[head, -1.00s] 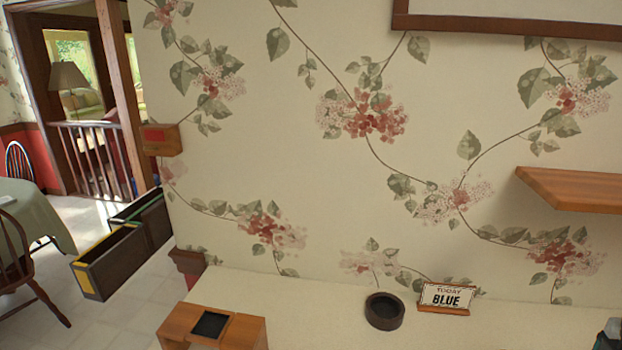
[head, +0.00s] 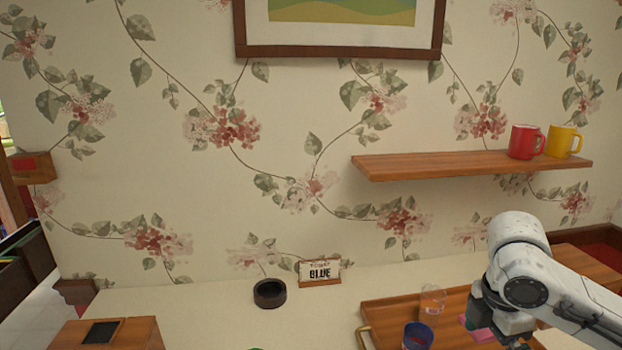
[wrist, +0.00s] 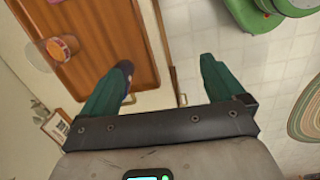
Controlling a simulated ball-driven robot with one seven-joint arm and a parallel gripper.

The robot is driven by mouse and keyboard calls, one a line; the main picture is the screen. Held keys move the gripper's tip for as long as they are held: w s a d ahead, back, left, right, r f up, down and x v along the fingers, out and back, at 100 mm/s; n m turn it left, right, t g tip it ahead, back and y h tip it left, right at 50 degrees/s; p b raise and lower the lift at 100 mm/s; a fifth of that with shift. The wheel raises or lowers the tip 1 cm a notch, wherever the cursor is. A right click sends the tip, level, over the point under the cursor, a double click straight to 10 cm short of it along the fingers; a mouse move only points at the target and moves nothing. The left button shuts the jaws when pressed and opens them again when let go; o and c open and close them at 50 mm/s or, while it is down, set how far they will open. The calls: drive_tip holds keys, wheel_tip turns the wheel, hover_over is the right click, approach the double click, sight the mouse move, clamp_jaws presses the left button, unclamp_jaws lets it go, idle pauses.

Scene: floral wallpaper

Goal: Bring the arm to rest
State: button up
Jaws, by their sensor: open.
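My arm enters the head view from the right and bends down over the wooden tray (head: 385,310). My gripper (wrist: 166,64) shows in the wrist view with its two green fingers spread wide and nothing between them. In the head view the gripper (head: 488,322) is partly hidden by my own wrist. A dark blue cup (head: 417,337) stands on the tray to its left, and a clear cup with orange in it (head: 432,302) stands behind that. A pink item (head: 480,328) lies near the gripper, partly covered.
A shelf (head: 460,165) carries a red mug (head: 525,141) and a yellow mug (head: 564,140). A green stool (wrist: 250,15) and rug (wrist: 306,110) are beyond the counter.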

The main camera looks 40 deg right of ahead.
drive_tip(key=w+a+r+m+t+y, duration=0.1)
drive_tip(key=w+a+r+t, duration=0.15)
drive_tip(key=w+a, duration=0.5)
drive_tip(key=w+a+r+t+y, duration=0.15)
drive_tip(key=w+a+t, duration=0.25)
drive_tip(key=w, duration=0.6)
drive_tip(key=w+a+f+m+t+y, duration=0.1)
drive_tip(key=w+a+f+m+y, duration=0.25)
drive_tip(key=a, duration=0.55)
drive_tip(key=s+a+f+m+g+h, duration=0.1)
drive_tip(key=s+a+f+m, duration=0.25)
drive_tip(key=f, duration=0.35)
drive_tip(key=s+a+f+m+g+h, duration=0.1)
drive_tip(key=s+a+f+m, duration=0.1)
drive_tip(key=s+a+f, duration=0.4)
drive_tip(key=s+d+f+m+g+h, duration=0.1)
drive_tip(key=s+d+f+g, duration=0.3)
drive_tip(key=s+f, duration=0.6)
drive_tip(key=s+d+h, duration=0.1)
drive_tip(key=s+d, duration=0.1)
drive_tip(key=s, duration=0.1)
drive_tip(key=shift+h, duration=0.4)
